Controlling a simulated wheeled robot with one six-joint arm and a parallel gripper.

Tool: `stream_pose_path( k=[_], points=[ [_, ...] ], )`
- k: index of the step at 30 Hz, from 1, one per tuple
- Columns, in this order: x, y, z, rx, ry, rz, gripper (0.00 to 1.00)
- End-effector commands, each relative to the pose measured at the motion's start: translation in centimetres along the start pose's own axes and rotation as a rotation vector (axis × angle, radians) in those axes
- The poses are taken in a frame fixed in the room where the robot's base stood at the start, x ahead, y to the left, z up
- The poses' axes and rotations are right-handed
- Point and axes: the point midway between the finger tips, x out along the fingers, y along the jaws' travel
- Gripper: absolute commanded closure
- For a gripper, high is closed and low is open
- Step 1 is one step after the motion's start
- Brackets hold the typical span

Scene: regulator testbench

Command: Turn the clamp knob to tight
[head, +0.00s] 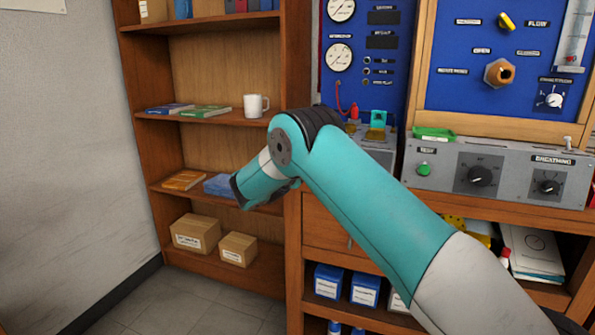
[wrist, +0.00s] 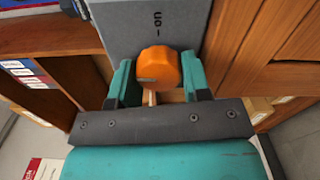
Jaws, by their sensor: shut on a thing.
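An orange, faceted clamp knob (wrist: 158,66) shows in the wrist view, in front of a grey panel (wrist: 135,25) with a small dark mark and lettering on it. My gripper (wrist: 157,82) has one teal finger on each side of the knob and is shut on it. Part of the knob's lower side is hidden by the gripper's dark front bar. In the head view my teal arm crosses the middle of the picture and hides my gripper and the knob.
The test bench has a grey panel with black dials (head: 480,176) and a green button (head: 424,169). Left of it, a wooden bookshelf holds a white mug (head: 256,105), books and cardboard boxes (head: 195,233). In the wrist view, wooden surfaces (wrist: 245,45) lie close at the right.

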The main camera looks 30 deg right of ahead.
Motion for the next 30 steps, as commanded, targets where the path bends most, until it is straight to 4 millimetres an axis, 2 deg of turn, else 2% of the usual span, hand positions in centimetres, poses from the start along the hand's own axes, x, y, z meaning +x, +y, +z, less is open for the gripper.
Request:
stream_pose_path(
  k=[1, 30],
  points=[
    [0.06, -0.66, 0.19, 0.041, -0.008, -0.004, 0.8],
    [0.09, -0.67, 0.33, 0.962, -0.011, -0.002, 0.8]
  ],
)
